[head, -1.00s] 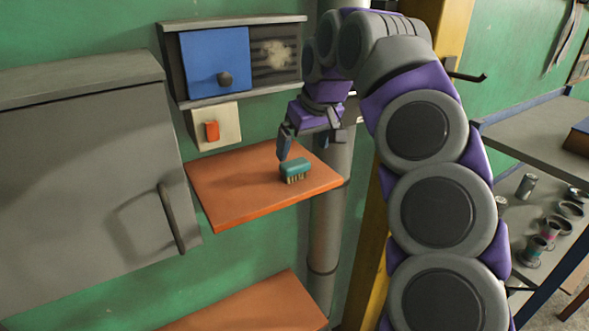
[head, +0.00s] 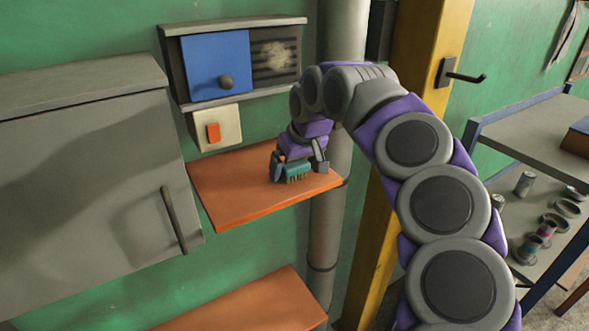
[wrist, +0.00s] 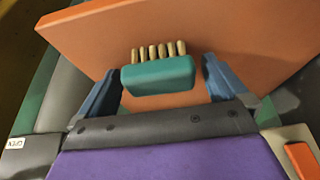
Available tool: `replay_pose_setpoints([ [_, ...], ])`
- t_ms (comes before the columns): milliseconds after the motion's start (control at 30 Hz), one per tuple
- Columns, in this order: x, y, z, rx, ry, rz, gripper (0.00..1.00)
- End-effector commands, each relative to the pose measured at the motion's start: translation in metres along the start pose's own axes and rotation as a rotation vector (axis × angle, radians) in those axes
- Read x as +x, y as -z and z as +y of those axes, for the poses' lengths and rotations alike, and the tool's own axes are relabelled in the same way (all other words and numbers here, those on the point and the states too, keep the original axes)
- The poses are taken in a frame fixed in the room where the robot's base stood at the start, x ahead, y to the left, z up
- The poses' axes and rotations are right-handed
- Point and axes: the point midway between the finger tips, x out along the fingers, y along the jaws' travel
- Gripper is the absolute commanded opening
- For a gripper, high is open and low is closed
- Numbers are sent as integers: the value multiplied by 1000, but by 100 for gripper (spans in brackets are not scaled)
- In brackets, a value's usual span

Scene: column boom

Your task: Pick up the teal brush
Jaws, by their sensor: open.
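In the wrist view the teal brush (wrist: 158,76) sits between the two blue fingers of my gripper (wrist: 160,88). The fingers are spread on either side of it, with a gap at the left and a narrower one at the right. My gripper (head: 298,172) is open and down at the shelf around the brush. The head view hides part of the brush behind the near finger.
A grey cabinet (head: 85,170) with a bar handle stands left of the shelf. Above are a box with a blue sliding panel (head: 214,65) and an orange switch (head: 213,132). A vertical pipe (head: 326,225) and yellow post (head: 420,80) stand right. A lower orange shelf (head: 250,308) lies below.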

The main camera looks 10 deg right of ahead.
Motion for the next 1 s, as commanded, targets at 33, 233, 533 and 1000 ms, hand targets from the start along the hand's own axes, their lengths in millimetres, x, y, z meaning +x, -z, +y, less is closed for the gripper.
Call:
replay_pose_setpoints([
  [33,0,0,0,0,0,0,99],
  [233,0,0,0,0,0,-1,80],
  [533,0,0,0,0,0,-1,51],
  [1000,-4,2,1,1,-3,-2,43],
])
